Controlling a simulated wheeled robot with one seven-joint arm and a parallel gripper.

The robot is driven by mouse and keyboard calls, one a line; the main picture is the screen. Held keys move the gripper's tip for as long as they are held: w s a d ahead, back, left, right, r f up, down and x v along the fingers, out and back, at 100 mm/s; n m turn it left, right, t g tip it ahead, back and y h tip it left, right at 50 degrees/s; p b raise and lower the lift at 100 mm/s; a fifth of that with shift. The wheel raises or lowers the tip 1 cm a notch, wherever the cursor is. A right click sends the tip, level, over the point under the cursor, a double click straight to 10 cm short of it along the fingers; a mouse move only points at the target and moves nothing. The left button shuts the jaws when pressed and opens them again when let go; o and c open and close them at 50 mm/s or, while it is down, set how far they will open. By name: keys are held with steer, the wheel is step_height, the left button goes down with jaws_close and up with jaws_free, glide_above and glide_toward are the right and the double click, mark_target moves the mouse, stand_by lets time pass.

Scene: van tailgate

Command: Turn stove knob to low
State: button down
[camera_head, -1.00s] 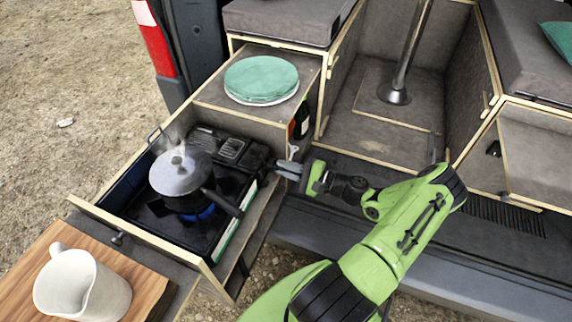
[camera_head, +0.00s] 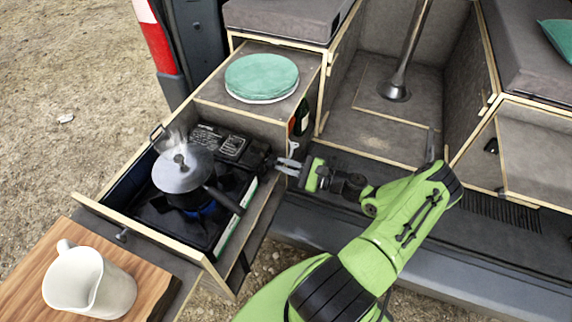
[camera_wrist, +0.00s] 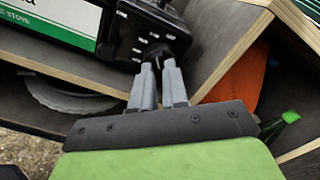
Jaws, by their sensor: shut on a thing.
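The black camp stove (camera_head: 150,206) sits in the pulled-out drawer with a lidded pot (camera_head: 184,172) on its burner. A blue flame shows under the pot. In the wrist view the dark stove knob (camera_wrist: 158,50) is on the stove's end panel, with white markings around it.
The drawer's wooden edge (camera_head: 165,243) runs along the front. A wooden board (camera_head: 28,262) with a white jug (camera_head: 88,283) is at the lower left.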

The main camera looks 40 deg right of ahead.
steer(key=c, duration=1.1)
jaws_free()
steer(key=shift+c, duration=0.2)
steer(key=v, duration=1.5)
steer(key=shift+s+d, duration=0.2)
steer(key=shift+s, duration=0.15)
